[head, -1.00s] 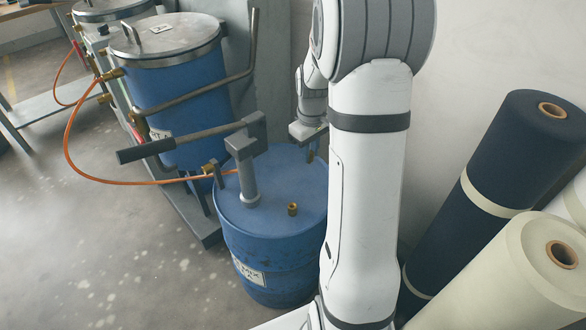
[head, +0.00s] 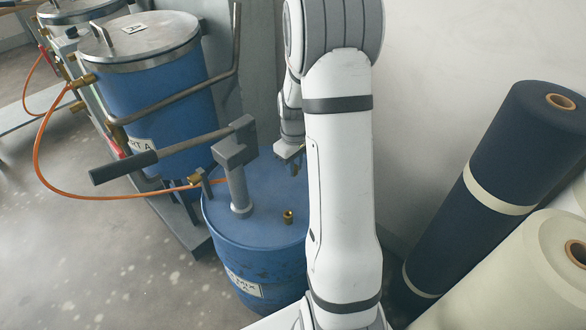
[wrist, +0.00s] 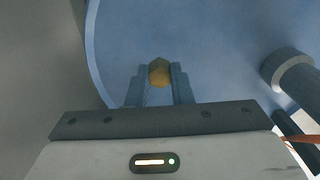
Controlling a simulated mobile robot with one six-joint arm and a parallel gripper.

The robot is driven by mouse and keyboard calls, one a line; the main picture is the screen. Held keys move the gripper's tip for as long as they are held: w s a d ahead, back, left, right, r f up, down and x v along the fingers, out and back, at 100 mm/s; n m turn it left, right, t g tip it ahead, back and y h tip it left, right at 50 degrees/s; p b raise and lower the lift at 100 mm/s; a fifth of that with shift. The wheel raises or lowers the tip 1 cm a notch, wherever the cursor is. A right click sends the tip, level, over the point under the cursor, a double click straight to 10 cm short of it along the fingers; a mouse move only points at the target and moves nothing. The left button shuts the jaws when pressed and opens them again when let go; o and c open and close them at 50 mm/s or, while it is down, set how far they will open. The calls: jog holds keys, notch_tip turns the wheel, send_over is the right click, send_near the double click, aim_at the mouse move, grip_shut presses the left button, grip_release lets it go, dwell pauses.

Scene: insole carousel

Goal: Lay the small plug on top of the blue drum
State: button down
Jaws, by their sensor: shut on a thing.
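The blue drum (head: 262,187) stands upright at the centre of the head view, its right side hidden behind my arm. My gripper (head: 296,168) is over the far right part of its lid. In the wrist view my gripper (wrist: 159,82) is shut on the small plug (wrist: 159,71), a brass-coloured, roughly hexagonal piece between the fingertips. The drum's blue lid (wrist: 125,35) shows beneath and around it. I cannot tell whether the plug touches the lid.
A grey pump with a long handle (head: 130,168) rises from the lid left of my gripper. A small brass fitting (head: 288,216) stands on the lid nearer the camera. An orange hose (head: 90,202) runs to the pump. Fabric rolls (head: 520,150) lean at right.

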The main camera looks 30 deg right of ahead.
jog(key=shift+f, duration=0.35)
jog(key=shift+f, duration=0.1)
jog(key=shift+f, duration=0.15)
jog(key=c, duration=1.3)
grip_release()
notch_tip(320, 180, up, 12)
jog(key=p, duration=0.3)
jog(key=s+a+r+m, duration=0.2)
jog(key=s+a+r, duration=0.1)
jog(key=s+a, duration=0.4)
jog(key=s+a+r+m+t, duration=0.1)
jog(key=s+a+r+m, duration=0.1)
jog(key=s+a+r, duration=0.2)
jog(key=s+a, duration=0.3)
jog(key=s, duration=0.5)
jog(key=shift+a+r+t, duration=0.15)
jog(key=shift+r+t, duration=0.1)
jog(key=shift+t, duration=0.05)
